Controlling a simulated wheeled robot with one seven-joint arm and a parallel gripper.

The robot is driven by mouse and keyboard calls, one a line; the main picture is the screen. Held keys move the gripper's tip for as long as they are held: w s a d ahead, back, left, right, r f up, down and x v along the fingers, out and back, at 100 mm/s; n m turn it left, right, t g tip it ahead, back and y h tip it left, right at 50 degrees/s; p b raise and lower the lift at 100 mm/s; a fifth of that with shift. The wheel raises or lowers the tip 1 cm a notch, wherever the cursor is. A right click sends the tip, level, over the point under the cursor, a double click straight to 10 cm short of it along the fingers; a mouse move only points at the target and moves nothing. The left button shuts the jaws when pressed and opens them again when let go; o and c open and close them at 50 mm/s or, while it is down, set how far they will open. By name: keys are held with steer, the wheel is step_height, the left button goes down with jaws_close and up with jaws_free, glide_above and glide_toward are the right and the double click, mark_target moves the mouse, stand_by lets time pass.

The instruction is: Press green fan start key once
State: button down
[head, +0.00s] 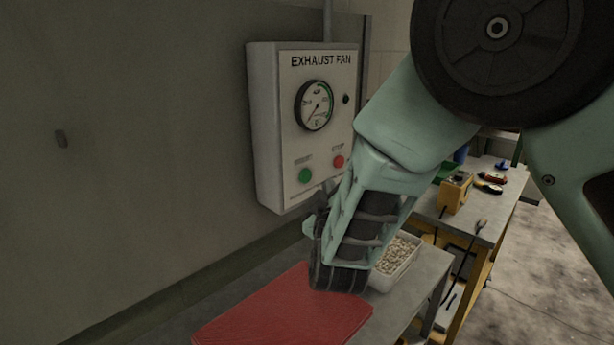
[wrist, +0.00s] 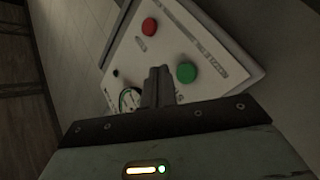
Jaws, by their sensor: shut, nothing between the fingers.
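The exhaust fan box (head: 265,125) is a pale panel on the wall, with a round gauge (head: 314,105) above two keys. The green key (head: 305,175) is at the lower left of its face, and the red key (head: 339,162) is to its right. In the wrist view the panel looks turned, with the green key (wrist: 186,72) just right of my fingertips and the red key (wrist: 149,26) farther off, above them. My gripper (wrist: 160,70) is shut and empty, pointing at the panel. I cannot tell the gap between fingertips and panel. In the head view my wrist hides most of the fingers.
Below the panel is a grey bench with a red mat (head: 285,312) and a white bin (head: 397,262) of small pale pieces. A second bench at the right holds a yellow device (head: 455,191) and tools.

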mark_target(312, 174)
steer(key=shift+w+a, duration=1.2)
steer(key=shift+a, duration=0.1)
stand_by(1.2)
steer(key=shift+w+a, duration=0.2)
steer(key=shift+w, duration=0.1)
steer(key=shift+w+a, duration=0.25)
stand_by(0.7)
stand_by(0.3)
steer(key=shift+s+d, duration=0.55)
steer(key=shift+s, duration=0.05)
steer(key=s+d, duration=0.3)
steer(key=shift+s+d, duration=0.25)
stand_by(0.3)
